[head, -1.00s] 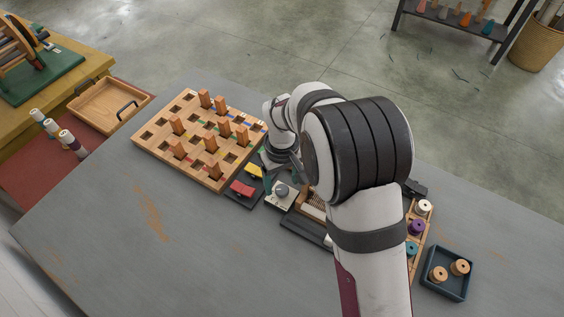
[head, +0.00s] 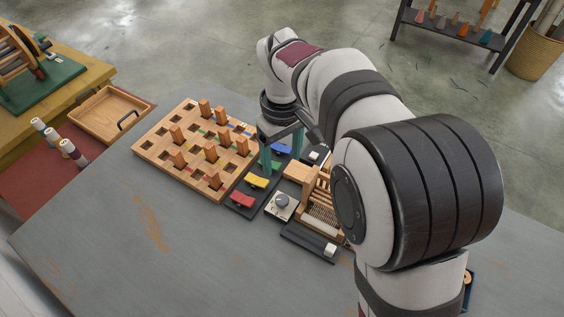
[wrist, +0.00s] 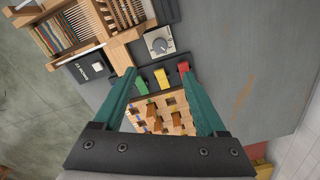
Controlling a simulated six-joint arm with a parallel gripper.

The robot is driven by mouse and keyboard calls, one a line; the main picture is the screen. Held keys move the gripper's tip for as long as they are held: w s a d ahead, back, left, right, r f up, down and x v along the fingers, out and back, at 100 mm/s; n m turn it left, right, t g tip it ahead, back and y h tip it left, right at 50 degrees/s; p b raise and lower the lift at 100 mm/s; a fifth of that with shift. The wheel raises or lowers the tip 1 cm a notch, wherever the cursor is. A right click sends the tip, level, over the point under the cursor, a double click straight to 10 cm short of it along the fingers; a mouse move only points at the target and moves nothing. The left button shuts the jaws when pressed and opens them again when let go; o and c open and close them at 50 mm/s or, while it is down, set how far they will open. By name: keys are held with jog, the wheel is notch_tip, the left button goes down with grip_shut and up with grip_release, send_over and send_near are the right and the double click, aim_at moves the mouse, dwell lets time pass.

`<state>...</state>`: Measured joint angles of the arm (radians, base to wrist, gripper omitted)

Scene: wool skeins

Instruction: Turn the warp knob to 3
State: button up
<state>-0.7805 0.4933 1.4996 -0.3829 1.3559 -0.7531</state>
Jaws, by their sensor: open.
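The warp knob (head: 281,200) is a round grey dial on a pale square plate (head: 285,213), to the right of the coloured levers. It shows near the top middle of the wrist view (wrist: 158,45). Its scale marks are too small to read, and I cannot tell its setting. My gripper (head: 281,166) has two teal fingers, spread apart with nothing between them. It is behind the knob in the head view, near the blue and green levers, and does not touch the knob. In the wrist view my gripper (wrist: 159,76) has the levers between and beyond its fingertips.
Red (head: 242,200), yellow (head: 257,182), green and blue levers stand beside the knob. A pegboard (head: 178,148) with upright wooden pegs lies to the left. A small wooden loom (head: 322,211) stands to the right, partly hidden by my arm. The table front (head: 150,255) is clear.

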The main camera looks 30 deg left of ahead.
jog(key=n, duration=0.2)
send_near(282, 199)
jog(key=shift+n, duration=0.3)
notch_tip(282, 199, down, 9)
jog(key=shift+r, duration=0.2)
